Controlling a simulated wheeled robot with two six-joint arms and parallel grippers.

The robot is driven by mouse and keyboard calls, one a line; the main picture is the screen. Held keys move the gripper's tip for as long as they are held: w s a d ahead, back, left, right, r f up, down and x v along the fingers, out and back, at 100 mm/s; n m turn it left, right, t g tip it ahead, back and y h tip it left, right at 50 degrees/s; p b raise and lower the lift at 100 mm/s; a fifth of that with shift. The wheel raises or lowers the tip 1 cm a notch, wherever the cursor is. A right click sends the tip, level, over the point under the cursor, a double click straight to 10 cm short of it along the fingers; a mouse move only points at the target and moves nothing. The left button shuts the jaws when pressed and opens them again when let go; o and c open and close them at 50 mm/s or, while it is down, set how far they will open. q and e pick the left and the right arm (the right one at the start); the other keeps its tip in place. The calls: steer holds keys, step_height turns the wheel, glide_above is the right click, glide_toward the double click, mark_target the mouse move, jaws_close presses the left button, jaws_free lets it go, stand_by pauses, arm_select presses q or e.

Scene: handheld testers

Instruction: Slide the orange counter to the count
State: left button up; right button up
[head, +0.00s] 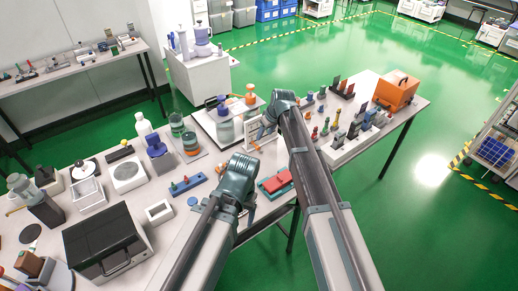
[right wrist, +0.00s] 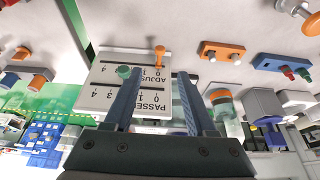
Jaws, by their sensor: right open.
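A white board (head: 254,131) stands on the long table. In the right wrist view the board (right wrist: 95,80) appears upside down, with two printed number rows, PASSED and ADJUS, the second word partly cut off. The orange counter (right wrist: 159,51) is a peg with a round head, by the 0 of the ADJUS row. A green counter (right wrist: 123,72) is nearer the PASSED row; a finger partly covers its surroundings. My right gripper (right wrist: 160,82) is open and empty, its fingers in front of the board, the orange counter beyond their tips. My left arm's end (head: 240,178) is nearer; its jaws are unclear.
An orange case (head: 396,90) stands at the right end of the table. Blocks with coloured pegs (head: 188,184) and a red-topped item (head: 277,182) lie near the arms. A dark box (head: 105,243) stands at the front left. Bottles and testers crowd the table around the board.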

mark_target(258, 147)
steer(key=b+x, duration=0.9)
steer(key=x, duration=0.2)
steer(key=shift+f+b, duration=0.25)
steer(key=shift+b, duration=0.1)
jaws_close()
stand_by(0.9)
